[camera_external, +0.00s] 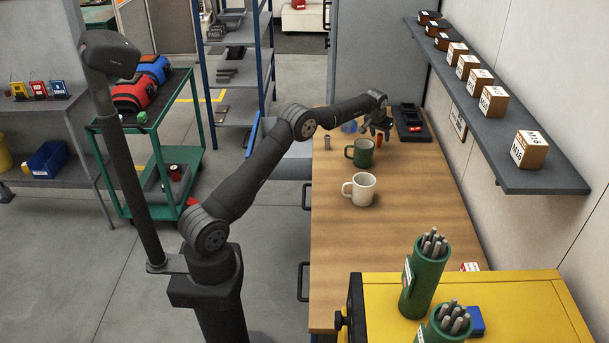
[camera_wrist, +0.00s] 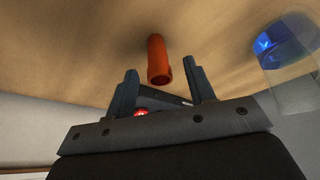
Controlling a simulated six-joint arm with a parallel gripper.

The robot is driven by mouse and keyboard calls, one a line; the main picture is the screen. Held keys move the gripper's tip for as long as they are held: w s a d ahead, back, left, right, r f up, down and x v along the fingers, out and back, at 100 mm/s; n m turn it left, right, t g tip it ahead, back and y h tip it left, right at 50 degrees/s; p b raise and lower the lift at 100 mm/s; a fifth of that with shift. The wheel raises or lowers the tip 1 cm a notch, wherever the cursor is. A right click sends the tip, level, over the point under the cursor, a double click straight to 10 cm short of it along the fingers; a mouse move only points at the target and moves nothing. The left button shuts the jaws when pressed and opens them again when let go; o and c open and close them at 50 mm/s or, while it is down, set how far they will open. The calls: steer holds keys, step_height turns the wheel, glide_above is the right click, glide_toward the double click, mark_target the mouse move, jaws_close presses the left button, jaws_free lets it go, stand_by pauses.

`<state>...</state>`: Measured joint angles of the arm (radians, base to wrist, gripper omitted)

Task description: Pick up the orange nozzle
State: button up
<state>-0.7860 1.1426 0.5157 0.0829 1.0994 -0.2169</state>
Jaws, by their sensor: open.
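The orange nozzle (camera_wrist: 157,62) is a short tube in the wrist view, at the upper middle over the wooden table top (camera_wrist: 80,50). My gripper (camera_wrist: 161,68) is open, one finger to each side of the nozzle in the picture. The nozzle shows between and beyond the fingertips, with no clear contact. In the outside view my gripper (camera_external: 377,127) is low over the far end of the table, behind the green mug (camera_external: 361,155).
A white mug (camera_external: 361,190) stands nearer on the table. A blue object (camera_wrist: 283,38) is right of the nozzle.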

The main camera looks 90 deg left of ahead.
steer(key=shift+w+a+f, duration=0.1)
steer(key=shift+a+f, duration=0.05)
steer(key=shift+f, duration=0.35)
steer(key=c, duration=1.1)
steer(key=shift+o, duration=0.2)
steer(key=shift+r, duration=0.1)
